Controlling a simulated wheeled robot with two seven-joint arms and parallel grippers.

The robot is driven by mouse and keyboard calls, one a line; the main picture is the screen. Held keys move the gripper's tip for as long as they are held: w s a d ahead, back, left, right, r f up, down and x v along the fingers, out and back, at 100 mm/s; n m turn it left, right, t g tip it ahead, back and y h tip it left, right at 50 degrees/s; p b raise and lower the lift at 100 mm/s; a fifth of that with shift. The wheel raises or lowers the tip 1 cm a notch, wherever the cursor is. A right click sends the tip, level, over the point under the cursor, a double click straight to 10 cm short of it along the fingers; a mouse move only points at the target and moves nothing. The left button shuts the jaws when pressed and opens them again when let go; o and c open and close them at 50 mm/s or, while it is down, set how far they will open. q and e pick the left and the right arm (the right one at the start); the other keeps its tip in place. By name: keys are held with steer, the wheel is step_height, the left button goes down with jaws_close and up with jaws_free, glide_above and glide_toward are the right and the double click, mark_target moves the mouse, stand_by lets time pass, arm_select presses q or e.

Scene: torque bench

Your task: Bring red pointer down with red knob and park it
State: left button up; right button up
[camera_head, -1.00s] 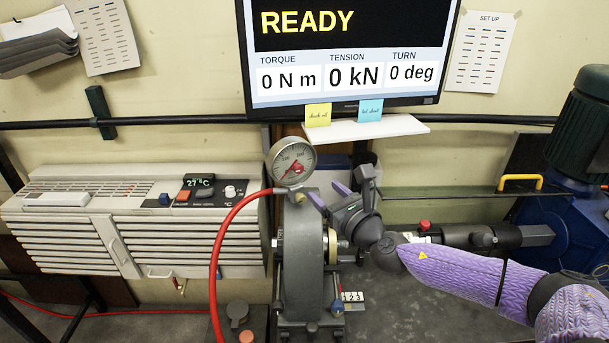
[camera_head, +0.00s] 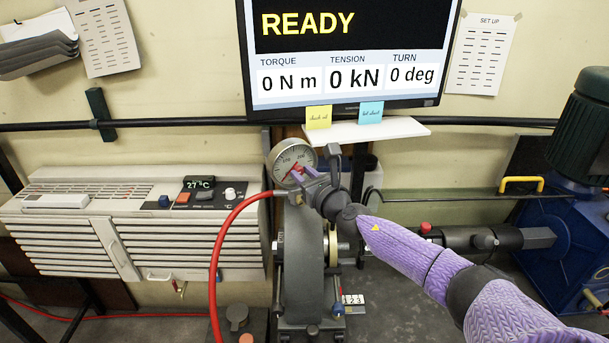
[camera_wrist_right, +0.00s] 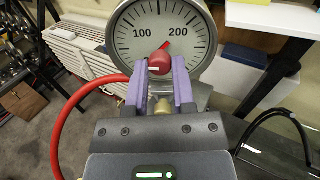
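The round dial gauge (camera_head: 285,157) stands on top of the grey machine, and its face (camera_wrist_right: 141,17) fills the top of the right wrist view. The red knob (camera_wrist_right: 160,62) is at the dial's centre. The short red pointer (camera_wrist_right: 167,45) shows above the knob, tilted up and right between the 100 and 200 marks. My right gripper (camera_wrist_right: 160,70) has its two purple fingers on either side of the knob, closed up to its sides. My left gripper is not in view.
A red hose (camera_head: 222,236) runs from the gauge's base down the left side. The monitor (camera_head: 350,90) reads READY, 0 N m, 0 kN, 0 deg. A small white shelf (camera_head: 400,128) juts out right of the gauge, above my wrist.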

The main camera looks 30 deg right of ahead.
jaws_close()
steer(key=shift+m, duration=0.4)
steer(key=shift+f+m+b, duration=0.1)
steer(key=shift+m+b, duration=0.35)
steer(key=shift+m, duration=0.55)
steer(key=m, duration=0.5)
steer(key=shift+m+b, duration=0.3)
steer(key=shift+b, duration=0.1)
steer(key=m, duration=0.4)
steer(key=shift+m+t+h, duration=0.3)
steer(key=m, duration=0.4)
steer(key=shift+m, duration=0.4)
